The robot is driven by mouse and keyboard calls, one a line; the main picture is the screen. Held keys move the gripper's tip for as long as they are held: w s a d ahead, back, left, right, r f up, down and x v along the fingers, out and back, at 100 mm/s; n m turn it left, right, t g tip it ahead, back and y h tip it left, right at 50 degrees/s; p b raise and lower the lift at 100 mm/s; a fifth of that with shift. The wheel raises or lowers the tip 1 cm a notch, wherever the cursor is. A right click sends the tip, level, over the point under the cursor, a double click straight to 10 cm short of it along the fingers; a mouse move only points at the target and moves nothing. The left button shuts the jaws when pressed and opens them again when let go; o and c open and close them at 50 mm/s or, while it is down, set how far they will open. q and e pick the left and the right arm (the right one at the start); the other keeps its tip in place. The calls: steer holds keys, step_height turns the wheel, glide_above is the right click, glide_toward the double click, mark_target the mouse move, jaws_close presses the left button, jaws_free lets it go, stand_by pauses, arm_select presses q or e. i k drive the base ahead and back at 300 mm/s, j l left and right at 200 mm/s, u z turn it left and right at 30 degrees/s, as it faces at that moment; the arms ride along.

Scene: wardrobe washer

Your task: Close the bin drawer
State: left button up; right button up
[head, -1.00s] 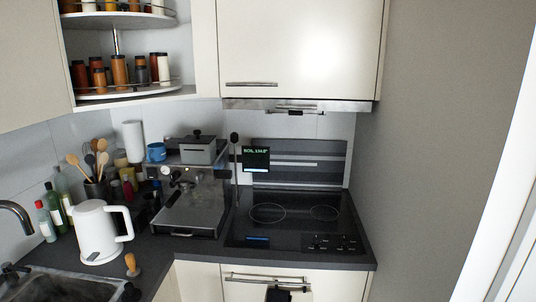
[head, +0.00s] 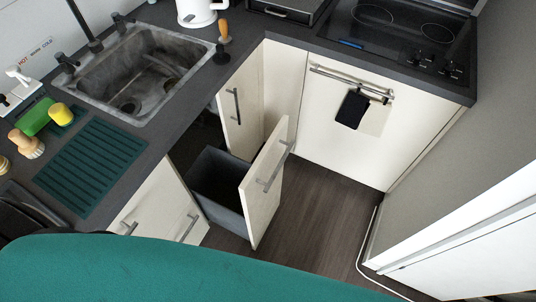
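The bin drawer stands pulled out from under the counter in the head view. Its cream front panel (head: 265,190) has a metal bar handle (head: 273,170) and faces right, towards the open floor. Behind the panel sits a dark grey, open-topped bin (head: 217,182), and its inside looks empty from here. Neither of my grippers is in view, and nothing is seen touching the drawer.
A cabinet door (head: 240,105) beside the drawer stands open below the sink (head: 140,75). The wooden floor (head: 325,215) right of the drawer is clear.

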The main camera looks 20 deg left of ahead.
mark_target(242, 197)
steer(key=k+l+u, duration=0.15)
steer(key=u, duration=0.15)
steer(key=k+l+u, duration=0.15)
steer(key=u, duration=0.2)
steer(key=j+u, duration=0.1)
steer(key=j, duration=0.35)
steer(key=i, duration=0.05)
